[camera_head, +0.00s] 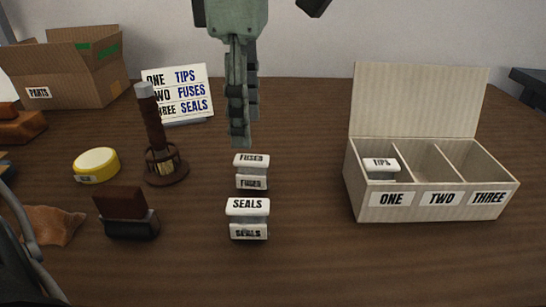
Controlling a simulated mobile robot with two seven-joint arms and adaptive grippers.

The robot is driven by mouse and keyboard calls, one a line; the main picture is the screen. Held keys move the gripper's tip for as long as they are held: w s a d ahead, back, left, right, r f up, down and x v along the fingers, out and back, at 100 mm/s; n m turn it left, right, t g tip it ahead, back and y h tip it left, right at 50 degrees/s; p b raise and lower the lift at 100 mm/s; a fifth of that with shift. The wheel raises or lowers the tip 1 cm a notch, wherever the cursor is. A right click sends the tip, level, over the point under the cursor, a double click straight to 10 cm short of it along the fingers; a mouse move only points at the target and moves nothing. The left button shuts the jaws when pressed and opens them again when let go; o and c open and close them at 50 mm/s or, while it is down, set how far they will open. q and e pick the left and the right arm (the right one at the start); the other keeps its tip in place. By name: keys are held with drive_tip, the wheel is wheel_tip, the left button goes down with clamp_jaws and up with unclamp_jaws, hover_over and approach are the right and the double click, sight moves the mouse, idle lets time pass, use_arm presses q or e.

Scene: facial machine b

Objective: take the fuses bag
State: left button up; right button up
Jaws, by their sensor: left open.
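The fuses bag (252,171), white-topped and labelled FUSES, stands on the brown table near the middle. My left gripper (240,138) hangs just above and slightly behind it, fingers pointing down, open and empty. The view is nearly edge-on to its fingers, so the gap between them hardly shows. The seals bag (248,218) stands in front of the fuses bag. The tips bag (381,168) is in compartment ONE of the open box (432,213) at the right. Compartments TWO and THREE look empty.
A sign (180,94) lists ONE TIPS, TWO FUSES, THREE SEALS. A dark wooden stand (166,166), a yellow round tin (96,164) and a dark block (127,213) are to the left. A cardboard box (75,70) labelled PARTS stands at the back left. Table between bags and box is clear.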

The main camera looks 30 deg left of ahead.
sight(251, 158)
use_arm(q)
drive_tip(key=f, duration=0.6)
drive_tip(key=shift+d+f, duration=0.2)
drive_tip(key=shift+f, duration=0.5)
drive_tip(key=shift+w, duration=0.1)
use_arm(e)
drive_tip(key=shift+w+a+r+t, duration=0.3)
drive_tip(key=shift+w+a+t, duration=0.4)
drive_tip(key=shift+w, duration=0.25)
use_arm(q)
clamp_jaws()
